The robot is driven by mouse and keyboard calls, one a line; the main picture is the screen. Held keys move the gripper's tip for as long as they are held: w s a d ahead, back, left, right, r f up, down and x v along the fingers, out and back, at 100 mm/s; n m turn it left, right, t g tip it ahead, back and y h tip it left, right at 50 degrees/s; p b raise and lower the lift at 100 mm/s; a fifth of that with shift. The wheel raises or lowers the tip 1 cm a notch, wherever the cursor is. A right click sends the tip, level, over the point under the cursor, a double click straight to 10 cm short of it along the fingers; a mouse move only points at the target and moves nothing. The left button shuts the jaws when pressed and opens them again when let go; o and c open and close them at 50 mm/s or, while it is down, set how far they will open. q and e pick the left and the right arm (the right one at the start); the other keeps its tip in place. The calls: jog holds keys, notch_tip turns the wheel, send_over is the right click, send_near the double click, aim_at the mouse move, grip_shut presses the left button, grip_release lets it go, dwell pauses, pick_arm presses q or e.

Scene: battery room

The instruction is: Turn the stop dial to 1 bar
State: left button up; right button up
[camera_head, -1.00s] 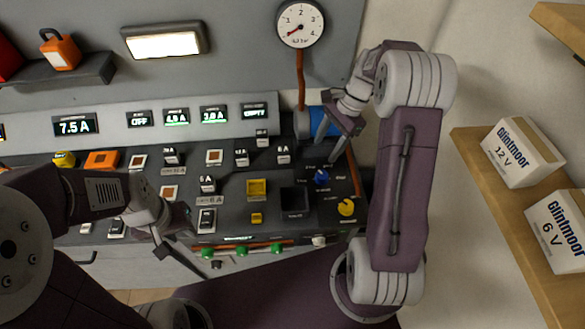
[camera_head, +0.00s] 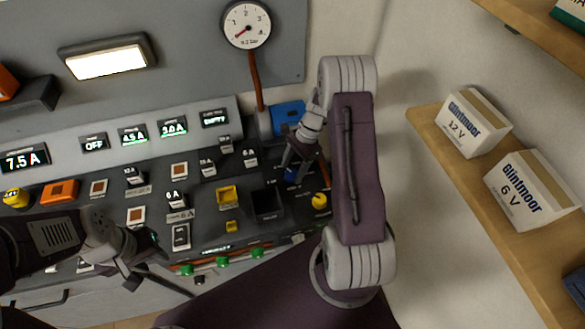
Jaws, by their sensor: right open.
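I cannot read which is the stop dial. My left gripper (camera_head: 172,275) is open and empty above the console's front edge. A round pressure gauge (camera_head: 246,25) on the wall has its red needle pointing to the lower left.
Several switches and a dark square recess (camera_head: 267,203) lie left of the knobs. Boxes (camera_head: 474,122) stand on a wooden shelf (camera_head: 440,125) at the right.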

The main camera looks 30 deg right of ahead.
jog(key=shift+a+f, duration=0.1)
jog(key=shift+f, duration=0.05)
grip_shut()
